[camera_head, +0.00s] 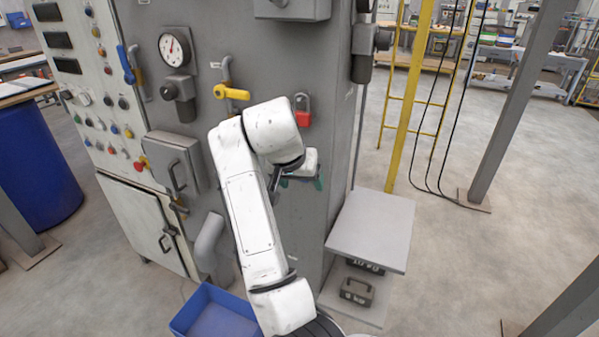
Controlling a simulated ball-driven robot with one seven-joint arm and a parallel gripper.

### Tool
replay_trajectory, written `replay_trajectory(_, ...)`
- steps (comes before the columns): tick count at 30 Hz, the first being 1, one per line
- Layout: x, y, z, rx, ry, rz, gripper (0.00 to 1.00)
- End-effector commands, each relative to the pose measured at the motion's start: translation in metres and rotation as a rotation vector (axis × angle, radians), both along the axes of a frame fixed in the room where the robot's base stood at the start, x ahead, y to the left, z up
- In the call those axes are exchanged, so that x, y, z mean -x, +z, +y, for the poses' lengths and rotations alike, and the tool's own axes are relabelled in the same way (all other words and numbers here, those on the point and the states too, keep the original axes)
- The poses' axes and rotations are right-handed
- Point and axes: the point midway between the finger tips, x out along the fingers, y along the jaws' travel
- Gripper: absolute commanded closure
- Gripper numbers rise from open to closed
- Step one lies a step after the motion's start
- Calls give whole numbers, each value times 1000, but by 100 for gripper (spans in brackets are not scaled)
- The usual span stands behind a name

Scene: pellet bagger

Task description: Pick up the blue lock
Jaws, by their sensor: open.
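I cannot clearly make out a blue lock; my arm and gripper cover part of the grey machine front. A red padlock (303,117) with a dark shackle hangs on that front, above my gripper. My gripper (290,182) is at the end of the white arm, close to the panel, and is open. Its fingers are partly hidden by the wrist. A small teal-green piece (319,182) shows just right of the gripper, mostly covered; I cannot tell what it is or whether the gripper touches it.
The grey machine (262,25) carries a gauge (174,49), a yellow valve handle (231,93) and a blue handle (126,64). A grey shelf (372,228) with weights below stands at right. A blue bin (215,315) is on the floor. Open floor lies right.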

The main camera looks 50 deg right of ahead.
Motion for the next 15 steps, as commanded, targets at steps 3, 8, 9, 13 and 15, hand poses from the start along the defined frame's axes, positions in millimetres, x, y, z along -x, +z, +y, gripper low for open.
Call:
replay_trajectory(3, -17, 44, 1, -24, -84, -46, 26)
replay_trajectory(8, -25, 76, 2, -44, -153, -75, 26)
replay_trajectory(9, -26, 81, 3, -46, -162, -79, 26)
replay_trajectory(13, -29, 79, -1, -50, -176, -81, 26)
replay_trajectory(15, -30, 70, -6, -50, -178, -79, 26)
